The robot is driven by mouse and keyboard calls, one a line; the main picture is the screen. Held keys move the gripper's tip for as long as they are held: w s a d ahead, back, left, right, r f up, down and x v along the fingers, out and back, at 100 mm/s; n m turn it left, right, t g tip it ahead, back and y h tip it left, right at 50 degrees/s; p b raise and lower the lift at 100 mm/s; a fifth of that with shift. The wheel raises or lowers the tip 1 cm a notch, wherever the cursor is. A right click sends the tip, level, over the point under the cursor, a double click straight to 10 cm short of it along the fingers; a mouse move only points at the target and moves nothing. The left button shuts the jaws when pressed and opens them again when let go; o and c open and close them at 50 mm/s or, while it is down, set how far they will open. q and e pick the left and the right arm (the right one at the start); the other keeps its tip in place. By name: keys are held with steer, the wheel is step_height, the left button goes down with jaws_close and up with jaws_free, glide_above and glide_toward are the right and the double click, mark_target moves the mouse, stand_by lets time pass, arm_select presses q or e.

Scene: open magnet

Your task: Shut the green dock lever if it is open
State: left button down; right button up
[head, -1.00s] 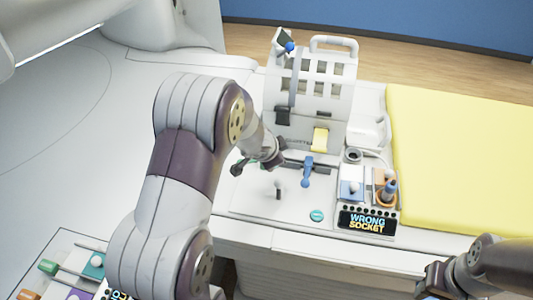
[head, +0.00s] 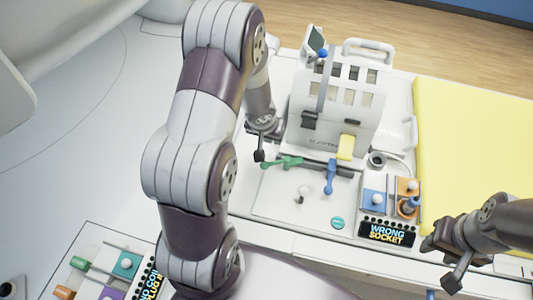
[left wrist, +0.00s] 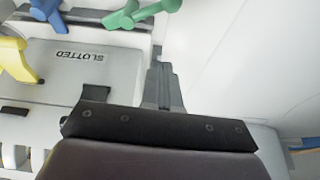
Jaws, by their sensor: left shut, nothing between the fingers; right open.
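The green lever (head: 283,162) is at the left foot of the white dock panel (head: 335,125). Its handle points left, roughly along the dark bar at the panel's base. The left wrist view shows part of the green lever (left wrist: 142,12) at its top edge, cut off by the frame. My left gripper (head: 260,154) is shut and empty, just left of the green lever in the head view, seemingly apart from it. Its closed fingers (left wrist: 163,88) also show in the left wrist view. My right gripper (head: 440,262) is open and empty at the lower right.
A blue lever (head: 331,176) beside the green one points towards the front. A yellow part (head: 346,147) sits on the panel. A box with a "WRONG SOCKET" display (head: 388,234) stands to the right, before a yellow mat (head: 480,150). Another box (head: 115,265) is at lower left.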

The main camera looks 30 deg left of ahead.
arm_select(q)
steer(key=b+x, duration=0.1)
steer(key=x, duration=0.5)
steer(key=a+b+x, duration=0.1)
steer(key=x, duration=0.2)
steer(key=shift+w+b, duration=0.25)
steer(key=shift+b, duration=0.05)
steer(key=s, duration=0.1)
steer(key=s+d+b, duration=0.1)
steer(key=s, duration=0.1)
steer(key=shift+s+f, duration=0.1)
steer(key=shift+s, duration=0.15)
steer(key=shift+s+b, duration=0.2)
steer(key=shift+b, duration=0.15)
steer(key=shift+a+f, duration=0.1)
arm_select(e)
steer(key=f, duration=0.3)
steer(key=w+a+f, duration=0.1)
steer(key=f, duration=0.1)
steer(key=shift+w+a+f, duration=0.1)
arm_select(q)
steer(key=shift+s, duration=0.1)
